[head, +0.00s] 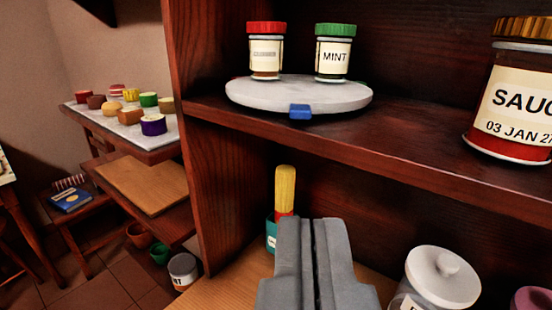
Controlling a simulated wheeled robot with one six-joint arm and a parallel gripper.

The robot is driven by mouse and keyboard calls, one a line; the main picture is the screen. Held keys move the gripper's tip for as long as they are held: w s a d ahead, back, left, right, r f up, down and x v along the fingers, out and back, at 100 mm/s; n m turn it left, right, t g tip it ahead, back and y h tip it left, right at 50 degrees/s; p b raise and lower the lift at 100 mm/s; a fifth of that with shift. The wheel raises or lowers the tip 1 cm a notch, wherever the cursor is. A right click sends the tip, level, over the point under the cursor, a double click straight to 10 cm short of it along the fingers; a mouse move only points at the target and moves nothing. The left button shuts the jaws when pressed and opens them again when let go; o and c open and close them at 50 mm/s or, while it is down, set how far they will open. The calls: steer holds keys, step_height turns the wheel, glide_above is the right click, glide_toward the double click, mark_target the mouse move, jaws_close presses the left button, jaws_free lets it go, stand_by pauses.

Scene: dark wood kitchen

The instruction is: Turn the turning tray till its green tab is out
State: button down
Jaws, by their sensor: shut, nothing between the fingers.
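The turning tray (345,101) is a round, light grey disc on the upper shelf of a dark wood cabinet. A blue tab (300,111) sticks out at its front edge, toward me. No green tab shows; the far side of the tray is out of sight. On the tray stand a red-lidded jar (266,52) at left and a green-lidded jar (335,53) labelled MINT at right. My gripper (313,222) is shut and empty. It shows at the bottom centre, lower in the picture than the tray and apart from it.
A large sauce jar (512,95) stands at the right on the same shelf (420,150). The front shelf edge crosses between gripper and tray in the picture. Below are a teal container (270,236) with a yellow-handled item and a white-lidded jar (438,280). The cabinet's upright side (200,60) is left.

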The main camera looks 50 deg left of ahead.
steer(key=a+r+n+t+h, duration=0.5)
steer(key=a+t, duration=0.1)
steer(key=a, duration=0.5)
steer(key=n+h, duration=0.4)
steer(key=h, duration=0.3)
glide_toward(289, 108)
steer(key=w+a, duration=0.2)
steer(key=shift+w+a, duration=0.3)
steer(key=shift+a, duration=0.1)
steer(key=shift+w+d, duration=1.3)
steer(key=shift+w, duration=0.15)
